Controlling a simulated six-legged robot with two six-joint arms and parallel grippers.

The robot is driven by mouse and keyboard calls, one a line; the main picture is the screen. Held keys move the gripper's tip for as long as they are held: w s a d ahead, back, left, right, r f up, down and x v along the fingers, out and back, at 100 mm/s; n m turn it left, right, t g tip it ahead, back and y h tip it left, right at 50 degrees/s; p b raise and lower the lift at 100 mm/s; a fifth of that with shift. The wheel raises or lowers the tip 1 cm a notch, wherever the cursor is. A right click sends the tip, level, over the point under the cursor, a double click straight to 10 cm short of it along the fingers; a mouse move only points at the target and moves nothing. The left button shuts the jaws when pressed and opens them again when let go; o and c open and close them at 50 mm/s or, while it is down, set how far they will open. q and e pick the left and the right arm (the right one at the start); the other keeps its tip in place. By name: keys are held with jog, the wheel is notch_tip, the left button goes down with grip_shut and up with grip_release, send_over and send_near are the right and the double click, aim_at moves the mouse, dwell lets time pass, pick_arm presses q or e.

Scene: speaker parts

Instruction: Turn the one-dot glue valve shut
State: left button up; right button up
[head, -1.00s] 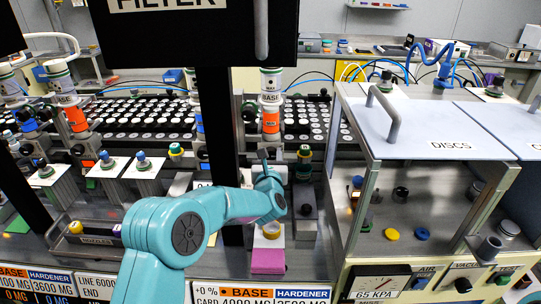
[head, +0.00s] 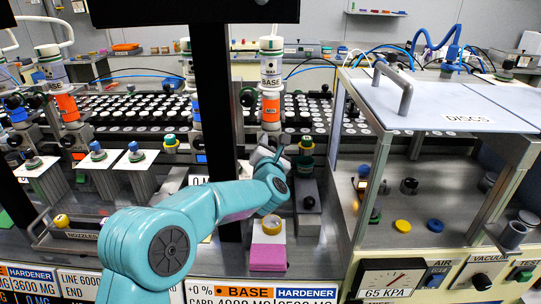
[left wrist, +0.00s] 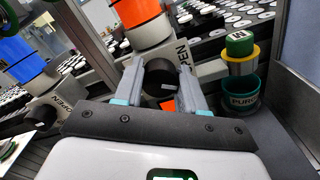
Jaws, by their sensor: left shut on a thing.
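My left gripper (head: 270,150) is at the valve under the BASE cartridge (head: 271,78), which is white with an orange MIN band. In the left wrist view, its two grey fingers (left wrist: 160,78) are shut on a black valve knob (left wrist: 160,82), one finger on each side. The pale valve body (left wrist: 182,68) beside it carries the word OPEN, partly covered by a finger. An orange mark shows below the knob between the fingers. I cannot make out a dot mark on this valve. My right gripper is not in view.
A second valve (left wrist: 40,112) marked OPEN is at left. A pink block (head: 267,258) and the DISCS cabinet (head: 462,118) are near the arm. A black post (head: 216,110) stands left.

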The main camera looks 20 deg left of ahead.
pick_arm(q)
jog(key=m+b, duration=0.1)
jog(key=m, duration=0.1)
jog(key=shift+r+m, duration=0.15)
jog(key=shift+m, duration=0.25)
jog(key=m, duration=0.2)
jog(key=shift+d+m+b, duration=0.1)
jog(key=shift+m+b, duration=0.25)
jog(key=shift+m, duration=0.05)
jog(key=m, duration=0.2)
jog(key=shift+m, duration=1.8)
jog(key=o, duration=1)
jog(key=shift+w+d, duration=0.1)
jog(key=shift+d, duration=0.05)
jog(key=shift+o, duration=0.2)
jog(key=shift+f, duration=0.2)
